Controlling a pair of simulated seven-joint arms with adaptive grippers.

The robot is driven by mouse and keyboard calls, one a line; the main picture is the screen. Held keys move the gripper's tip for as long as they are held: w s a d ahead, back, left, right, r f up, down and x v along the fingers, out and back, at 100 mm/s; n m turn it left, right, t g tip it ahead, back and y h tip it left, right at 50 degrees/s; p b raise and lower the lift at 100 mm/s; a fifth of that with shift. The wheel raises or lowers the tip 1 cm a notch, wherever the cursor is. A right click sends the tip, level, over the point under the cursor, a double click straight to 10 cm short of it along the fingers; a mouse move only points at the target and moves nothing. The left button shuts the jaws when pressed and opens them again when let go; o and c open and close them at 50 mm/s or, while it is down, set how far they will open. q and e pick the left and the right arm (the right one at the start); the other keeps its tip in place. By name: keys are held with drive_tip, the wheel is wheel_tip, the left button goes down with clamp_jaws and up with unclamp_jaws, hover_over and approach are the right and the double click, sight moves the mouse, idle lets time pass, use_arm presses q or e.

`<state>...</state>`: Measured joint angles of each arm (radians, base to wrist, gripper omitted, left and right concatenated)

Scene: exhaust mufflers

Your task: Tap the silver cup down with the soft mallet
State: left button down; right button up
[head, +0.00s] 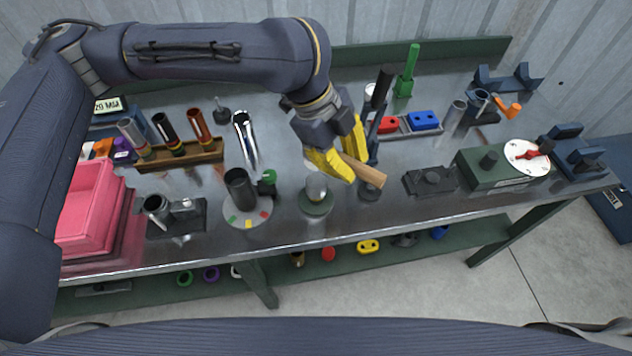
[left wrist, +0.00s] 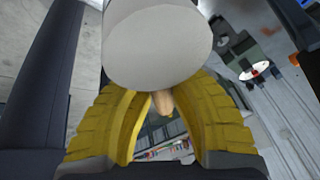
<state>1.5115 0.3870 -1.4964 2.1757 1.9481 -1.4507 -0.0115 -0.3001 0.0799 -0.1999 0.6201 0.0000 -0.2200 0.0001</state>
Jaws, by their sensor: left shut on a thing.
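My left gripper (head: 343,166) is shut on the wooden handle (head: 366,172) of the soft mallet, above the middle of the bench. The handle end sticks out to the right of the yellow fingers. In the left wrist view, the mallet's pale grey head (left wrist: 158,42) fills the top centre, with the handle (left wrist: 163,102) between the fingers (left wrist: 165,125). In the head view the mallet head is mostly hidden by the gripper. The silver cup (head: 316,186), small and rounded, sits on a round green base (head: 316,206) just below and left of the fingers. My right gripper is out of view.
A dark cylinder (head: 240,188) stands on a round plate left of the cup. A tube rack (head: 178,155) and pink bin (head: 88,212) are farther left. A dark block (head: 430,180) and green dial box (head: 490,168) stand right. Tall posts stand behind the gripper.

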use_arm(q)
drive_tip(key=shift+f, duration=0.1)
drive_tip(key=shift+f, duration=0.2)
idle(1.4)
idle(0.3)
wheel_tip(320, 180, down, 8)
drive_tip(key=shift+r, duration=3.75)
drive_tip(key=shift+f, duration=0.1)
